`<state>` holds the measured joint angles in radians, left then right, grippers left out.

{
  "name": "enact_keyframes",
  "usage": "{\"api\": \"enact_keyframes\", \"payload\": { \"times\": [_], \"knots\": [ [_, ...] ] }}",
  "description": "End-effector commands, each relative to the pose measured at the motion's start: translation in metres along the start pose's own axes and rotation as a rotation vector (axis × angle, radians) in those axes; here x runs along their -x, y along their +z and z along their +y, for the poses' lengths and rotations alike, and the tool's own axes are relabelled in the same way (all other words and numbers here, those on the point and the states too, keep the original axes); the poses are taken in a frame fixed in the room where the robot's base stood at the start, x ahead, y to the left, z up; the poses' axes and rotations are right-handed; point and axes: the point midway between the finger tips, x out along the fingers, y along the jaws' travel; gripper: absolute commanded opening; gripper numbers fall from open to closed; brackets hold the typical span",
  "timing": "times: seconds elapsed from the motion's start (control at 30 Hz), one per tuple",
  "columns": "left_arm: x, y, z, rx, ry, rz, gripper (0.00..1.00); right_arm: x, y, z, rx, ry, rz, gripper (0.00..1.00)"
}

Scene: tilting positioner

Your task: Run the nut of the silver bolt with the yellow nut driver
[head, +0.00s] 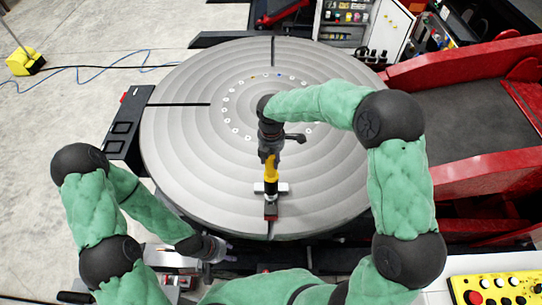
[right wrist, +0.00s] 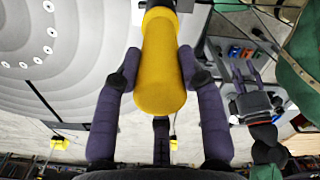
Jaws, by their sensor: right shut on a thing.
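My right gripper (head: 268,153) is shut on the yellow nut driver (head: 271,172) above the near part of the round grey table (head: 190,150). In the right wrist view, the fingers of my right gripper (right wrist: 160,58) hold the driver's thick yellow handle (right wrist: 160,85) from both sides. The driver's lower end meets or overlaps a small silver and dark fixture (head: 271,209); I cannot tell whether they touch. No silver bolt or nut can be made out there. My left gripper (head: 231,252) is open and empty in front of the table's near edge.
A ring of small pale round spots (head: 227,121) lies on the table. A black box (head: 125,125) stands at its left edge. A red-framed machine (head: 470,70) is at right, and a yellow button panel (head: 495,288) is at lower right.

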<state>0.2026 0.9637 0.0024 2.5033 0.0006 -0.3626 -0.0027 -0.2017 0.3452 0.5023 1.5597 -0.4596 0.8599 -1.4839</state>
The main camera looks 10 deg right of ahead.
Motion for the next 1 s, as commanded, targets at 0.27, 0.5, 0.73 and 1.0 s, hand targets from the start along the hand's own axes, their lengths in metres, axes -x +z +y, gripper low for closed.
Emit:
{"api": "enact_keyframes", "payload": {
  "times": [0.27, 0.5, 0.73, 1.0],
  "knots": [
    [0.007, 0.000, 0.003, 0.000, 0.000, 0.000, 0.40, 0.003, 0.001, 0.001, 0.108, 0.005, -0.001, 0.01],
    [0.013, 0.001, 0.004, 0.000, 0.000, 0.000, 0.40, 0.003, 0.001, 0.001, 0.198, 0.004, -0.001, 0.01],
    [0.017, 0.001, 0.006, 0.000, 0.000, 0.000, 0.40, 0.002, 0.001, 0.001, 0.281, 0.004, -0.001, 0.01],
    [0.019, 0.001, 0.007, 0.000, 0.000, 0.000, 0.40, 0.002, 0.001, 0.001, 0.325, 0.005, -0.001, 0.01]
  ]
}}
